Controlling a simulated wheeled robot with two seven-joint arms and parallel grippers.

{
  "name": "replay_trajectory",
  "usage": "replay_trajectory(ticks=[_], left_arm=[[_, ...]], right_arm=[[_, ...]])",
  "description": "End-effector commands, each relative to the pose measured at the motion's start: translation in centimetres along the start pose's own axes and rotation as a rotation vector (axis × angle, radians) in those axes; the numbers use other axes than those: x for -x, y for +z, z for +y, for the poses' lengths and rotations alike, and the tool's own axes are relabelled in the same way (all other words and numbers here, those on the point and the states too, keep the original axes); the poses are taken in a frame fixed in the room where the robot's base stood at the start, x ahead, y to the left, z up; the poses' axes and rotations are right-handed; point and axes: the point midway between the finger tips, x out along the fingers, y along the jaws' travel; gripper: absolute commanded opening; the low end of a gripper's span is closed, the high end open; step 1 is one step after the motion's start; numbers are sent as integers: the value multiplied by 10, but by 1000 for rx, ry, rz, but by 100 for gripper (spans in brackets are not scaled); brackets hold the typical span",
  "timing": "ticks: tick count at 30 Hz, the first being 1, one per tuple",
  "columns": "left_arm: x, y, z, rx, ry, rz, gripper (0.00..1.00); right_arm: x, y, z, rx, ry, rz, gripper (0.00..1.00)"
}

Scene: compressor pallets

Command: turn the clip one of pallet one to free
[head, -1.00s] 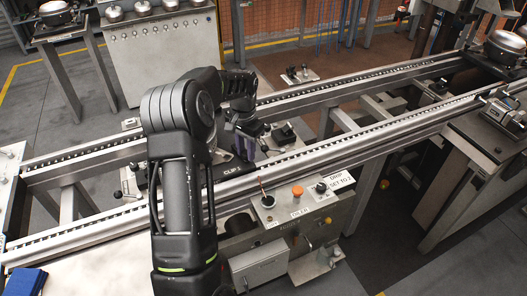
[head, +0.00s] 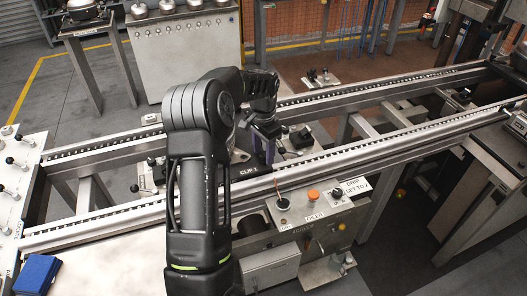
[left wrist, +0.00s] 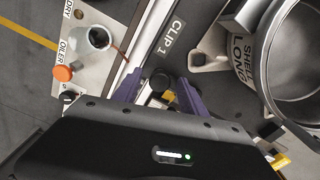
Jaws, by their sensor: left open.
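Pallet one is a dark plate (left wrist: 212,75) on the conveyor; its white CLIP 1 label (head: 248,171) shows beside my left arm and also in the left wrist view (left wrist: 170,40). My left gripper (head: 266,146) is over this pallet, with its purple fingers apart. In the left wrist view a dark rounded knob (left wrist: 160,79), beside the CLIP 1 label, shows between the two fingers (left wrist: 160,91). I cannot tell whether the fingers touch it. The rest of the clip is hidden by the gripper. My right gripper is out of view.
A round metal shell (left wrist: 307,62) stands close to the fingers, beside a SHELL LONG label. A control box with an orange OILER button (head: 313,194) sits at the near rail (head: 390,150). A lever panel (head: 15,170) is at left, above a blue object (head: 38,274).

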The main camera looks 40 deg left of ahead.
Motion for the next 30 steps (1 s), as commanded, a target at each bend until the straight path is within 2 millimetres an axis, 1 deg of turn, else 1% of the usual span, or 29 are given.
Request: replay_trajectory(ticks=[5, 8, 11, 18, 21, 24, 30], left_arm=[[2, 0, 0, 0, 0, 0, 49], [9, -1, 0, 0, -2, 3, 49], [21, -1, 0, 0, -3, 3, 49], [61, -1, 0, 0, -3, 3, 49], [72, -1, 0, 0, -1, 1, 49], [77, 0, 0, 0, -1, 1, 49], [78, 0, 0, 0, 0, 0, 49]], right_arm=[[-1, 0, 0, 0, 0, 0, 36], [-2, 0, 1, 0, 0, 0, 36], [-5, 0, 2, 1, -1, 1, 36], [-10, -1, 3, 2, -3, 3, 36], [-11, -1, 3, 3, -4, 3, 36], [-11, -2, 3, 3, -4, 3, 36], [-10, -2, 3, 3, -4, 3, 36]])
